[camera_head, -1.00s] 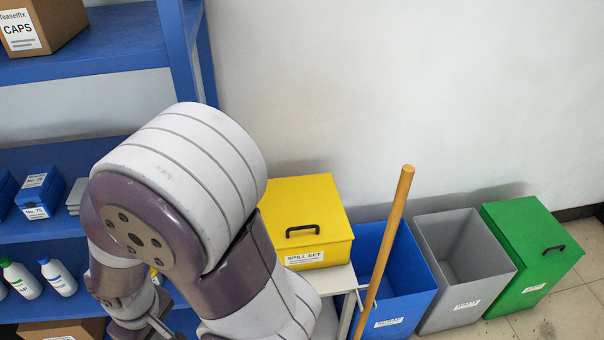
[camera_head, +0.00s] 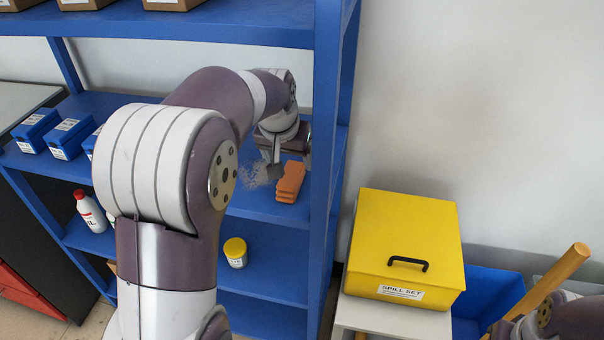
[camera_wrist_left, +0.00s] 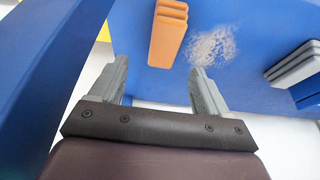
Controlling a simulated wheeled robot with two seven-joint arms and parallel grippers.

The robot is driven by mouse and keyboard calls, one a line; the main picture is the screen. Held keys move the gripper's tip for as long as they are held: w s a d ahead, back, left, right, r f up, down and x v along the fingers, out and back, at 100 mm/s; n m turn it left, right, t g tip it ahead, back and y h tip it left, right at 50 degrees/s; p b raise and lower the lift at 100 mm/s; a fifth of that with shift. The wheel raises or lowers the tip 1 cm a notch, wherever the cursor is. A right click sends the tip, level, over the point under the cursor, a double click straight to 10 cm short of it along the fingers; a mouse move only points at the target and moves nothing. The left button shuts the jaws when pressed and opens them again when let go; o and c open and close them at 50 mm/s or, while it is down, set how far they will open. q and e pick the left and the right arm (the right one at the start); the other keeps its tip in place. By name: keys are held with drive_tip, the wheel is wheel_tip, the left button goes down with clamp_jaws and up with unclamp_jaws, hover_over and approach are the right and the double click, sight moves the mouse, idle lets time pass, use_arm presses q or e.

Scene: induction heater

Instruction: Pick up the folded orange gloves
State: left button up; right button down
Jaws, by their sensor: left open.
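The folded orange gloves (camera_head: 290,182) lie as a small layered stack on the blue middle shelf, near its right end. They also show in the left wrist view (camera_wrist_left: 167,38), beyond my fingertips and roughly between their lines. My left gripper (camera_head: 276,172) is at the shelf, just left of the gloves, partly hidden by its own wrist in the head view. In the left wrist view my left gripper (camera_wrist_left: 158,78) has its two grey fingers apart with nothing between them. Part of my right arm shows at the lower right, but its gripper cannot be made out.
A blue shelf post (camera_head: 325,130) stands close right of the gloves. A whitish patch (camera_wrist_left: 213,46) marks the shelf beside them. Blue boxes (camera_head: 68,138) sit at the left. A yellow spill box (camera_head: 405,235) and a wooden pole (camera_head: 550,285) are right of the shelves.

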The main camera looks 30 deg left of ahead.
sight(291, 173)
use_arm(q)
drive_tip(key=x, duration=0.4)
drive_tip(key=shift+s+a, duration=0.15)
drive_tip(key=shift+s, duration=0.1)
drive_tip(key=x, duration=0.5)
drive_tip(key=shift+w+a+f+p, duration=0.15)
drive_tip(key=shift+w+p, duration=0.05)
drive_tip(key=shift+p, duration=0.1)
drive_tip(key=shift+s, duration=0.1)
drive_tip(key=c, duration=1.1)
drive_tip(key=shift+o, duration=0.2)
